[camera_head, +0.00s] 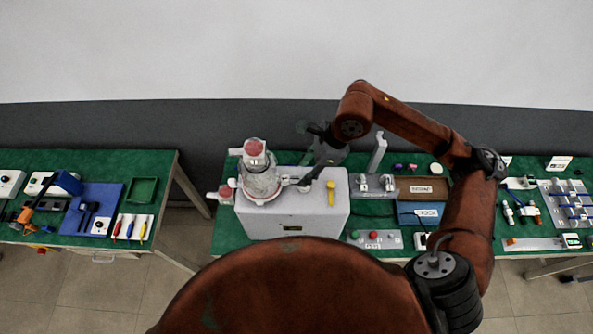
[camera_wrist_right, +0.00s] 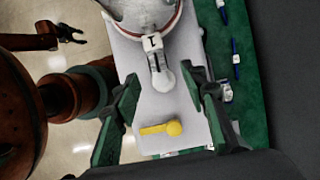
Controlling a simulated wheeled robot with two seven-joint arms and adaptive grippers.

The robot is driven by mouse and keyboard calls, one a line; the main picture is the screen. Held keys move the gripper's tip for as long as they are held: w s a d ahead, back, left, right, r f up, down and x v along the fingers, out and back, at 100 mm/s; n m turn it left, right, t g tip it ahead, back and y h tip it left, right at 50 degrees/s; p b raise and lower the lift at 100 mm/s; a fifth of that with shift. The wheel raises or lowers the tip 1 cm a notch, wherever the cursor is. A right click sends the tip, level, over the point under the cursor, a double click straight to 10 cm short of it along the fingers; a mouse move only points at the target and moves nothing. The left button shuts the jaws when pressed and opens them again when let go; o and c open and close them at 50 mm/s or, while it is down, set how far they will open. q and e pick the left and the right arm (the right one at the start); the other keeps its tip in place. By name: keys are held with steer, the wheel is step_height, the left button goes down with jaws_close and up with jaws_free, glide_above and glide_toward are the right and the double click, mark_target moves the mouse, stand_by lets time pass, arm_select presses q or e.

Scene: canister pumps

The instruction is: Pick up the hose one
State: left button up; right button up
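I cannot make out with certainty which thing is the hose. A white canister pump (camera_head: 261,181) with a reddish top stands on a light grey box (camera_head: 290,222). In the right wrist view, a short jointed white outlet with a round end (camera_wrist_right: 163,78) sticks out from the canister (camera_wrist_right: 140,14). A yellow piece (camera_head: 331,192) lies on the box, also seen in the wrist view (camera_wrist_right: 160,128). My right gripper (camera_head: 304,157) is open over the box beside the canister. Its fingers (camera_wrist_right: 166,100) frame the outlet and yellow piece, holding nothing. My left gripper (camera_wrist_right: 70,35) seems to show small in the wrist view.
Right of the box are a brown tray (camera_head: 424,197), a blue tray (camera_head: 407,218) and a panel with red and green buttons (camera_head: 374,240). A small red-topped part (camera_head: 225,192) sits at the box's left. A left bench has a blue mat (camera_head: 77,219) with tools.

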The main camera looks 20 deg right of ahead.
mark_target(300, 178)
steer(key=f+p, duration=0.1)
steer(key=a+f, duration=0.1)
steer(key=f, duration=0.1)
steer(key=shift+s+f+p, duration=0.1)
steer(key=shift+s+p, duration=0.1)
steer(key=shift+p, duration=0.2)
steer(key=x, duration=0.1)
steer(key=p+x, duration=0.1)
steer(key=shift+w+f, duration=0.25)
steer(key=shift+w, duration=0.05)
steer(key=shift+a+f, duration=0.2)
steer(key=shift+f, duration=0.35)
steer(key=c, duration=0.8)
steer(key=shift+c, duration=1.4)
arm_select(q)
steer(key=s+r, duration=0.3)
steer(key=shift+a, duration=0.1)
arm_select(e)
jaws_close()
